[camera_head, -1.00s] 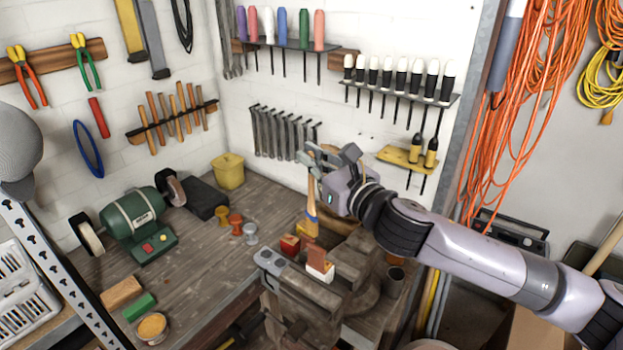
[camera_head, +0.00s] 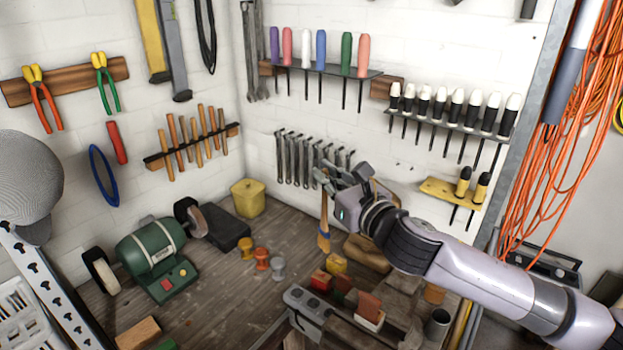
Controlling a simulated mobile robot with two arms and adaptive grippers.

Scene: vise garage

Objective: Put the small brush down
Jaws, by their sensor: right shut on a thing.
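The small brush (camera_head: 324,226) hangs upright below my right gripper (camera_head: 338,180). In the picture the brush's lower end shows just above and left of a small yellow object (camera_head: 336,263) at the back of the vise (camera_head: 307,303). I cannot tell whether the brush touches anything below. My left gripper is not in view.
Red and brown blocks (camera_head: 321,280) sit by the vise. Small knobs (camera_head: 262,258), a yellow bin (camera_head: 248,198) and a green grinder (camera_head: 151,255) stand on the workbench (camera_head: 228,300). Bare bench shows left of the vise. Wrenches (camera_head: 305,158) hang behind the gripper.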

